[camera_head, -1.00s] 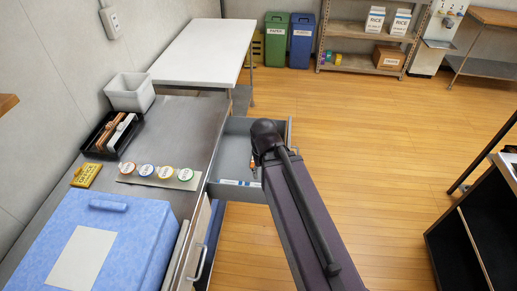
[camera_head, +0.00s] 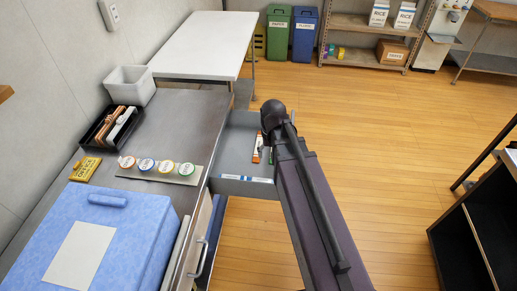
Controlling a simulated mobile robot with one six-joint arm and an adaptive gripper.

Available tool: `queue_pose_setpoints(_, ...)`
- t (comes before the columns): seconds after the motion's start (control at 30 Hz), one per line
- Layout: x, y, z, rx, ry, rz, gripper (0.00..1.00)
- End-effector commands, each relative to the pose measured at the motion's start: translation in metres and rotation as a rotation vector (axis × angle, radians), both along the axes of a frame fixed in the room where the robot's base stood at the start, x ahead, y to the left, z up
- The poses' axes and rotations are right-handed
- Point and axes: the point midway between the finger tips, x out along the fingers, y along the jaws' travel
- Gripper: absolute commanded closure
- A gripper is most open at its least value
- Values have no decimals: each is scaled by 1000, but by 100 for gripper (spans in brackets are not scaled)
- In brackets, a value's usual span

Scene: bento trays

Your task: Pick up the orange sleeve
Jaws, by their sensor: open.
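An orange sleeve (camera_head: 257,148) with a pale part lies in the open grey drawer (camera_head: 232,150), just left of my dark arm. More orange sleeves (camera_head: 105,128) stand beside white ones in a black tray (camera_head: 88,140) on the steel counter. My arm reaches over the right side of the drawer, and its dark rounded joint is above the drawer's back right. My gripper cannot be made out; the arm covers that area. A sliver of something green shows in the drawer beside the arm.
A strip with several round coloured labels (camera_head: 188,180) lies along the counter. A blue box (camera_head: 140,225) fills the near counter, with a yellow sign (camera_head: 85,168) behind it. A white bin (camera_head: 131,84) stands at the back. The wooden floor right of the drawer is clear.

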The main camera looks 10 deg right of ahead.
Motion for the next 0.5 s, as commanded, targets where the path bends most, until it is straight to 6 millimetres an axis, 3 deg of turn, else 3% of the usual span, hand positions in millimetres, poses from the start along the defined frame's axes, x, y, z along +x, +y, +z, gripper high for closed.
queue_pose_setpoints(0.03,29,0,-10,0,0,-18,11)
queue_pose_setpoints(0.3,138,2,-39,0,0,-139,11)
queue_pose_setpoints(0.5,196,3,-52,0,0,-211,11)
